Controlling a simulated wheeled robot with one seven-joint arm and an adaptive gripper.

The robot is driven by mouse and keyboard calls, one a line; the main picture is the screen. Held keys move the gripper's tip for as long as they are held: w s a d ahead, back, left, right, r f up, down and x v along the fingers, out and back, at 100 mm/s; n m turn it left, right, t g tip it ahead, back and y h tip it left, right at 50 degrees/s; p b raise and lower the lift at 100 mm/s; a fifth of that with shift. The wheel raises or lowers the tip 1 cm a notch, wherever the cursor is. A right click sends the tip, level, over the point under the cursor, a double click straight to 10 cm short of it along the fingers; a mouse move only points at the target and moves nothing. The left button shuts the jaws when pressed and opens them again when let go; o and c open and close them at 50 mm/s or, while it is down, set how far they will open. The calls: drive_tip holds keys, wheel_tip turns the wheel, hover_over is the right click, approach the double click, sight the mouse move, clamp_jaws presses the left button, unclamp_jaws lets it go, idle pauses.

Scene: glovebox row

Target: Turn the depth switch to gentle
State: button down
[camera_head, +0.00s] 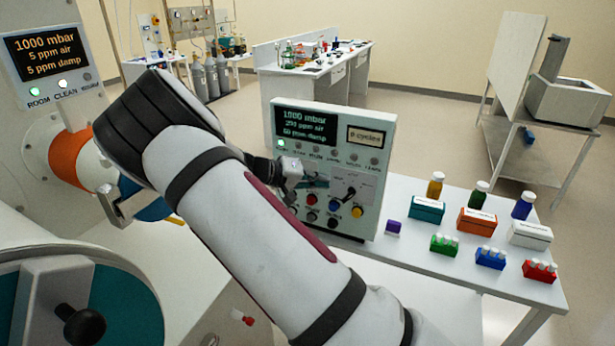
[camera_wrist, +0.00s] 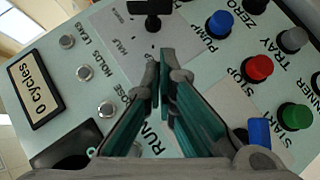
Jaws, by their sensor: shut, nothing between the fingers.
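The control panel (camera_head: 381,135) stands on the white table, with a display, lamps and coloured buttons. Its black switch (camera_wrist: 152,8) shows at the top edge of the wrist view, partly cut off. A scale beside it has small labels, one reading HALF; the other words and the switch's exact setting are too small to read. In the head view a small dark lever shows on the panel's pale plate. My gripper (camera_wrist: 162,76) is shut and empty, its fingertips in front of the panel below the switch. It also shows in the head view (camera_head: 322,183), close to the panel face.
The blue PUMP button (camera_wrist: 219,24), red STOP button (camera_wrist: 258,68) and green START button (camera_wrist: 295,116) lie right of my fingers. Lamps (camera_wrist: 105,109) lie left. Bottles and coloured boxes (camera_head: 477,221) stand right of the panel.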

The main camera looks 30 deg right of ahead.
sight(349, 197)
drive_tip(key=s+d+f+p, duration=0.1)
drive_tip(key=s+d+f, duration=0.1)
drive_tip(key=shift+s+d+f, duration=0.25)
drive_tip(key=shift+s+f, duration=0.05)
drive_tip(key=shift+d+f+n+g+h+b, duration=0.1)
drive_tip(key=shift+f+n+g+h+b, duration=0.3)
drive_tip(key=shift+f+n+h+b, duration=0.25)
drive_tip(key=shift+f+n+g+h+b, duration=0.35)
drive_tip(key=shift+f+n+h, duration=0.1)
drive_tip(key=shift+h, duration=0.3)
drive_tip(key=shift+s+r, duration=0.1)
drive_tip(key=shift+r, duration=0.05)
